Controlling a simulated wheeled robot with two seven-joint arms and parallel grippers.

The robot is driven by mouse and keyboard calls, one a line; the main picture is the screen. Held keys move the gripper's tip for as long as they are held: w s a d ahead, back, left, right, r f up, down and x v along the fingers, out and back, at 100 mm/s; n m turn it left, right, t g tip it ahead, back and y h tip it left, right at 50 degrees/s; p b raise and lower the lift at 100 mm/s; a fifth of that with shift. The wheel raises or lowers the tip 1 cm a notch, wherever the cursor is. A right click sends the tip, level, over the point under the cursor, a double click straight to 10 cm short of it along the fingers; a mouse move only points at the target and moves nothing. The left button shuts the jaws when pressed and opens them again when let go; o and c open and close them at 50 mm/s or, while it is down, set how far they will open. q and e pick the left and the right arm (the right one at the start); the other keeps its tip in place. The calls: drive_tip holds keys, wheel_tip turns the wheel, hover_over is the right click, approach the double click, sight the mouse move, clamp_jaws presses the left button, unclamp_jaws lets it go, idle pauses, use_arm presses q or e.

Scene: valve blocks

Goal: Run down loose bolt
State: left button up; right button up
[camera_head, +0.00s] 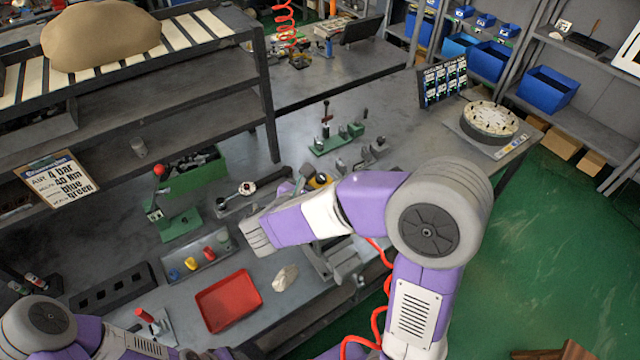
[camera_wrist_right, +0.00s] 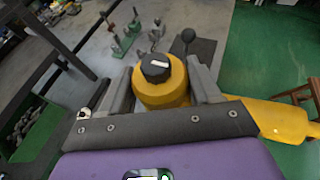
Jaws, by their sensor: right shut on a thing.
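My right gripper (camera_wrist_right: 165,95) is shut on a yellow tool (camera_wrist_right: 168,78) with a black dial on its end, in the right wrist view. A grey finger lies on each side of it. In the head view my right arm reaches left over the bench, and a bit of the yellow tool (camera_head: 319,181) shows beyond the wrist. A grey metal fixture (camera_head: 345,262) is partly hidden under this arm. I cannot make out the loose bolt in either view. My left arm enters at the bottom left of the head view; its gripper does not show.
On the bench are a red tray (camera_head: 228,300), a rack with coloured pieces (camera_head: 197,262), a green lever press (camera_head: 175,222) and a green bin (camera_head: 192,173). A sign (camera_head: 57,181) reads 4 bar, 40 Nm, blue, green. A red coiled hose (camera_head: 378,320) hangs by my right arm.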

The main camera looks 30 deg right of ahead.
drive_tip(key=shift+f, duration=0.45)
idle(3.2)
drive_tip(key=shift+r, duration=0.1)
drive_tip(key=shift+r, duration=0.3)
drive_tip(key=shift+r+p, duration=3.05)
drive_tip(key=shift+r, duration=0.3)
drive_tip(key=shift+f, duration=0.15)
